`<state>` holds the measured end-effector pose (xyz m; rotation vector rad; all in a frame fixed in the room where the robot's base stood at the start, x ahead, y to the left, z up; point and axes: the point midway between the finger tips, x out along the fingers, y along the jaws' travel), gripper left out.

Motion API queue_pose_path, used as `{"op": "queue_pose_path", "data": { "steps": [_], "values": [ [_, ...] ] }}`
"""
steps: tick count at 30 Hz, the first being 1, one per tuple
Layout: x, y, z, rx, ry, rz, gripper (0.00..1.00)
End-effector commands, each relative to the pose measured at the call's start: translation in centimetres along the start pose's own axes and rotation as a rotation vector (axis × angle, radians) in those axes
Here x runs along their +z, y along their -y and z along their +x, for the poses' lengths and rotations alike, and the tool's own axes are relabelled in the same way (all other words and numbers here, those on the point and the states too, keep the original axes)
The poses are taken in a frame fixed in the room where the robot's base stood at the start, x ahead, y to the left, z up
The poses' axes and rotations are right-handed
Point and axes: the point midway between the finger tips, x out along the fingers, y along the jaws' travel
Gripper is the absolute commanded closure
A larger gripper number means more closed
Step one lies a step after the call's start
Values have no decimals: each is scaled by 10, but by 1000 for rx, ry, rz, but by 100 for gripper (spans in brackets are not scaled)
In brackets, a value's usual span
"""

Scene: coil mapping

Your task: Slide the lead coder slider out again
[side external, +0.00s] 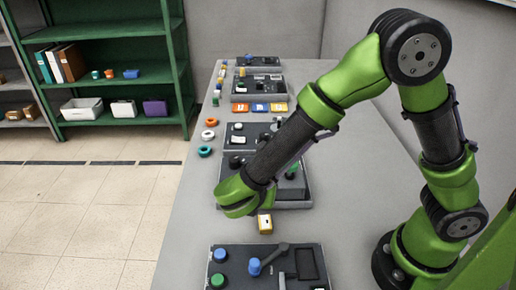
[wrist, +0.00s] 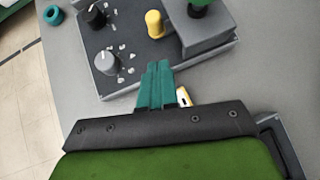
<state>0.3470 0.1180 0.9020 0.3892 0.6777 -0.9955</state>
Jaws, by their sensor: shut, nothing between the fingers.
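My gripper (wrist: 156,66) is shut and empty, its teal fingers together at the near edge of a dark control panel (wrist: 128,72). In the side external view the green hand is over that panel's near left corner, and the fingertips cannot be made out. The panel carries a black knob (wrist: 95,15), a grey knob (wrist: 106,62), a yellow button (wrist: 154,23) and a grey block (wrist: 206,32) with a green knob (wrist: 199,6). I cannot tell which part, if any, is the lead coder slider.
A small orange-and-white block (side external: 265,222) lies on the table near the hand. More panels and coloured rings line the table (side external: 180,235). Green shelves (side external: 110,133) stand beyond.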

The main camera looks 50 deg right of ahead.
Motion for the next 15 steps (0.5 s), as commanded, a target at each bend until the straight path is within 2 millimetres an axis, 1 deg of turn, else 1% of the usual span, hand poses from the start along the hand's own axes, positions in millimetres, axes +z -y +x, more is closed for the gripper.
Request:
{"op": "queue_pose_path", "data": {
  "steps": [1, 3, 6, 10, 15],
  "values": [
    [0, 1, 12, -6, 2, -1, 100],
    [0, 1, 26, -6, 1, 0, 100],
    [13, 0, 37, -2, 0, 5, 100],
    [22, 0, 47, -1, 0, 3, 100],
    [27, 0, 52, 0, 0, 2, 100]
  ]
}}
